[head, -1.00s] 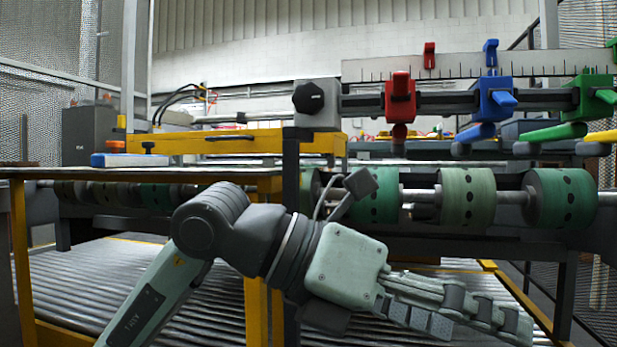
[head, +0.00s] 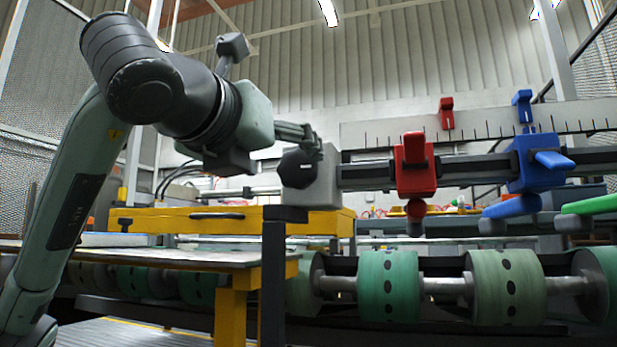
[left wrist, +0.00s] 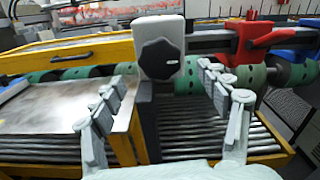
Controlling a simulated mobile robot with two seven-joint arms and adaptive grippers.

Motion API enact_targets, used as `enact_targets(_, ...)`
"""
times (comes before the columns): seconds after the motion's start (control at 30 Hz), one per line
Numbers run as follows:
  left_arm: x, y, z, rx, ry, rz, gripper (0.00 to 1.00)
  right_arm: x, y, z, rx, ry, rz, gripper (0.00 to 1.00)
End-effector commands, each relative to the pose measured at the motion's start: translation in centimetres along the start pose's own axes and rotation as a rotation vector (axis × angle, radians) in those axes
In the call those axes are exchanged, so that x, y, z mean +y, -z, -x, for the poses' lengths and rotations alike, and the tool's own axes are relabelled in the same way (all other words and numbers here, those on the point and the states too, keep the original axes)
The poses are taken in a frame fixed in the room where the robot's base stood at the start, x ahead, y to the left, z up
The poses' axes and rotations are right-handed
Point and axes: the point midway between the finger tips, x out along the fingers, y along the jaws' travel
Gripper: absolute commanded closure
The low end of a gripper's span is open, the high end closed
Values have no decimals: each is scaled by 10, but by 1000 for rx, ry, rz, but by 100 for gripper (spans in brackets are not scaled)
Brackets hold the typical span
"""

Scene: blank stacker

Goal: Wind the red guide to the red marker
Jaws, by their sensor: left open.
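The red guide (head: 415,170) sits on a dark horizontal rail. The red marker (head: 446,113) is on the ruler above, slightly right of the guide. A black knob (head: 298,168) is on the grey block at the rail's left end. My left gripper (head: 305,135) is raised beside the knob, with its fingers partly hidden behind my wrist. In the left wrist view, the open fingers (left wrist: 162,78) are spread to either side of the knob (left wrist: 161,61), apparently short of it and empty. The red guide (left wrist: 252,40) shows there right of the block. My right gripper is not in view.
A blue guide (head: 535,165) is further right on the rail, with a blue marker (head: 523,107) above. A green handle (head: 592,205) is at the right edge. Green rollers (head: 388,285) run below. A yellow-framed table (head: 200,258) stands at left.

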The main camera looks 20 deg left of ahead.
Motion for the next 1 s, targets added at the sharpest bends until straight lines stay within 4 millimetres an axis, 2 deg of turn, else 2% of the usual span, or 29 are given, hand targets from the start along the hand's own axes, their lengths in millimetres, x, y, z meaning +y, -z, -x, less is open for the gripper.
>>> enact_targets(0.13,1,-1,-13,1,-4,3,25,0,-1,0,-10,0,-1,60)
enact_targets(0.5,0,0,-68,2,-1,2,25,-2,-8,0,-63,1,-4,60)
enact_targets(0.67,0,0,-77,0,-1,1,25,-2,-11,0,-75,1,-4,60)
enact_targets(0.9,0,0,-77,0,0,0,25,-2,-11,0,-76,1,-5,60)
enact_targets(1.0,0,0,-77,0,0,0,37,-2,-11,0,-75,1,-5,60)
